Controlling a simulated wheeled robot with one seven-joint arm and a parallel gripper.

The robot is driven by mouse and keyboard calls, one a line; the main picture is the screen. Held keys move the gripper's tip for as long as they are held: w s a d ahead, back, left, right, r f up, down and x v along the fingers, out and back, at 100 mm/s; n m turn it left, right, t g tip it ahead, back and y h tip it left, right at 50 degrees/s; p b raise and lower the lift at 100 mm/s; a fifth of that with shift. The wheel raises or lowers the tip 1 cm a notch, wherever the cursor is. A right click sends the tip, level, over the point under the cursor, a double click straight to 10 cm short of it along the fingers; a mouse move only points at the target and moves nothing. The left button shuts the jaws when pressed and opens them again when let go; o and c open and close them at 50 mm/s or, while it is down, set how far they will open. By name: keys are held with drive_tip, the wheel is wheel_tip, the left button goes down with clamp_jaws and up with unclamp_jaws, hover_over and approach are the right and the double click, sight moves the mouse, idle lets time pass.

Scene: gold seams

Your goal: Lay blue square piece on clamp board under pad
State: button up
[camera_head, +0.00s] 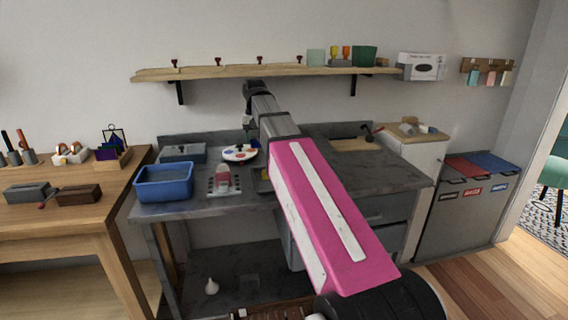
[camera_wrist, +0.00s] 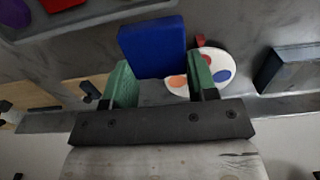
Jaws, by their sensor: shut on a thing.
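In the wrist view the blue square piece (camera_wrist: 152,48) sits between the two green fingers of my gripper (camera_wrist: 160,76), which is shut on it. The piece extends beyond the fingertips and appears held above the grey bench. A pale wooden board with dark clamp-like parts (camera_wrist: 72,91) lies left of the gripper in the wrist view; it looks like the clamp board. In the head view a wooden board (camera_head: 348,144) with a dark clamp is on the bench, right of my arm. The fingers and blue piece are hidden in the head view. I cannot make out the pad.
A white round plate with coloured patches (camera_head: 239,154) is close to the gripper, partly behind a finger in the wrist view (camera_wrist: 220,62). A blue tub (camera_head: 164,182) and grey box (camera_head: 183,152) stand left. A shelf (camera_head: 220,73) runs above.

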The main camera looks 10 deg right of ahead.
drive_tip(key=w+d+f, duration=0.1)
drive_tip(key=d+f, duration=0.1)
drive_tip(key=d, duration=0.1)
drive_tip(key=w+d+f, duration=0.1)
drive_tip(key=d+f, duration=0.1)
drive_tip(key=d, duration=0.2)
drive_tip(key=w+d+f, duration=0.1)
drive_tip(key=d+f, duration=0.1)
drive_tip(key=d, duration=0.1)
drive_tip(key=shift+w+d+f, duration=0.15)
drive_tip(key=shift+d+f, duration=0.05)
drive_tip(key=shift+f, duration=2.15)
drive_tip(key=shift+f, duration=0.15)
drive_tip(key=o, duration=1)
